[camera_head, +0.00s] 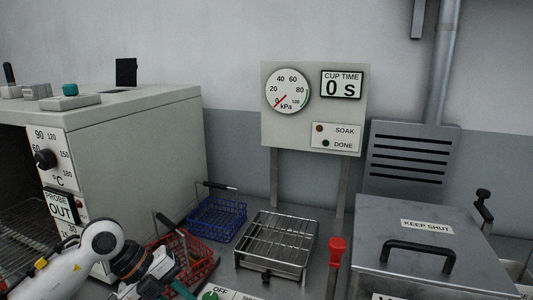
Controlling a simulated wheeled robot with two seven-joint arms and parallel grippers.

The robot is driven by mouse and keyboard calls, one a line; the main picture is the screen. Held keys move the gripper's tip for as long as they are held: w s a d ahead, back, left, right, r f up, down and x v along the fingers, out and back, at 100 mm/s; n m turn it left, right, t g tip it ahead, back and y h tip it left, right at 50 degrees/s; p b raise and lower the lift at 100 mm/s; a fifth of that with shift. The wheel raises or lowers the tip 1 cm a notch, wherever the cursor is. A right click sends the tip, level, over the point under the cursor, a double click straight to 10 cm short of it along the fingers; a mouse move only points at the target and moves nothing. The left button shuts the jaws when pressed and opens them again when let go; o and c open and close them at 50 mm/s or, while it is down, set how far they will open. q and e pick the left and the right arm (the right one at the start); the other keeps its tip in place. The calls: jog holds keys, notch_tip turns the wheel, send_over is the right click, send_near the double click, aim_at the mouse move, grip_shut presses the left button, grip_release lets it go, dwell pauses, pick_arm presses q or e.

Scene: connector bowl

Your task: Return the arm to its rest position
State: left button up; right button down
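My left arm comes in from the lower left, with its white links bent near the bottom edge. My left gripper (150,287) is at the bottom edge, in front of the red wire basket (205,262). It is small and partly cut off, so I cannot tell whether its fingers are open or shut or hold anything. A teal piece shows close beside it. My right arm and gripper are not in view.
An oven-like unit (150,140) stands at the left. A blue wire basket (216,220), a metal wire rack (277,245), a red-topped lever (337,250) and a lidded metal box (440,245) line the counter. A gauge panel (313,110) stands behind.

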pick_arm(q)
jog(key=s+d+r+m+h, duration=0.1)
jog(key=s+d+r+h, duration=0.1)
jog(key=d+h, duration=0.5)
jog(key=d+r+n+t+h, duration=0.4)
jog(key=d+r+t+h, duration=0.15)
jog(key=r+t, duration=0.2)
jog(key=w+a+f+n+t+y, duration=0.25)
jog(key=a+n+t+y, duration=0.8)
jog(key=n, duration=0.65)
jog(key=s+a+f+n+g+y, duration=0.25)
jog(key=f+n+y, duration=0.2)
jog(key=f, duration=0.25)
jog(key=s+a+f+n+g+y, duration=0.2)
jog(key=a+f+n+y, duration=0.25)
jog(key=f, duration=0.25)
jog(key=s+d+f+g, duration=0.1)
jog(key=s+f+g, duration=0.5)
jog(key=s, duration=0.4)
jog(key=s+f+g, duration=0.5)
jog(key=s+f, duration=0.2)
jog(key=s, duration=0.3)
notch_tip(320, 180, down, 25)
jog(key=g+p, duration=0.1)
jog(key=s+a+f+m+g, duration=0.1)
jog(key=s+a+f, duration=0.1)
jog(key=s+f, duration=1.3)
jog(key=shift+s+a+f+p, duration=0.35)
jog(key=shift+s+p, duration=0.05)
jog(key=shift+s, duration=0.6)
